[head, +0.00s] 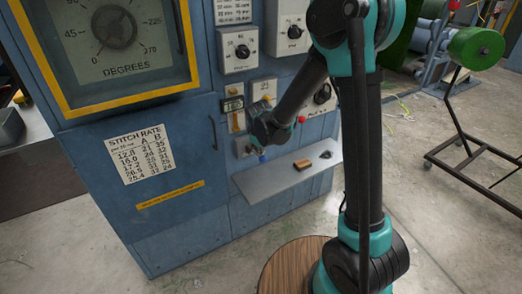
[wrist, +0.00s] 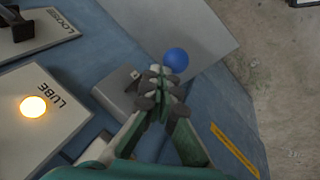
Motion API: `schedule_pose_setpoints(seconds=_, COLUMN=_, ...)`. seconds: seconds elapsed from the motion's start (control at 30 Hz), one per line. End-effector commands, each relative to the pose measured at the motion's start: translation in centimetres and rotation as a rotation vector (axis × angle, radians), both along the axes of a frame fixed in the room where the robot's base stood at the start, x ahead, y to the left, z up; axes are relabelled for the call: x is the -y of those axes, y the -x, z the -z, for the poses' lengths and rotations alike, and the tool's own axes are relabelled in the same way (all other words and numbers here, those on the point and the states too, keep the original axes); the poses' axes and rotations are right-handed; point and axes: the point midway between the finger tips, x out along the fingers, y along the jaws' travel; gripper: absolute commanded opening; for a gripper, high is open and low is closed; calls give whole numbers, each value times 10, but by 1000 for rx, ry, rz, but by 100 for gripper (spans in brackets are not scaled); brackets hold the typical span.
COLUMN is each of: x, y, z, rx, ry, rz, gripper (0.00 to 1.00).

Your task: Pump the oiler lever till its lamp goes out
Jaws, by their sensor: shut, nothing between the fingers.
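The oiler's lever ends in a blue ball knob (wrist: 175,60), which also shows in the head view (head: 262,158) just below my gripper. The oiler's grey block (wrist: 118,92) sits on the blue cabinet wall beside my fingers. The lamp (wrist: 33,107) on the plate marked LUBE glows orange. My gripper (wrist: 162,80) is shut and empty, its fingertips right by the blue knob; I cannot tell whether they touch. In the head view my gripper (head: 262,133) is in front of the cabinet and hides part of the oiler. The lever's shaft is mostly hidden behind my fingers.
A grey shelf (head: 270,182) sticks out below the oiler, with a small brown block (head: 302,164) and a dark item (head: 326,154) on it. Dial plates (head: 238,50) and a red button (head: 302,119) are close by. A round wooden top (head: 287,268) stands near my base.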

Motion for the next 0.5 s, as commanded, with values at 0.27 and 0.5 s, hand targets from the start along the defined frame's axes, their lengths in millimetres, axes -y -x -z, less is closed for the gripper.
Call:
schedule_pose_setpoints(seconds=0.27, x=1, y=1, z=3, rx=0, ry=1, rz=0, gripper=0)
schedule_pose_setpoints(seconds=0.5, x=2, y=2, z=5, rx=0, ry=1, rz=0, gripper=0)
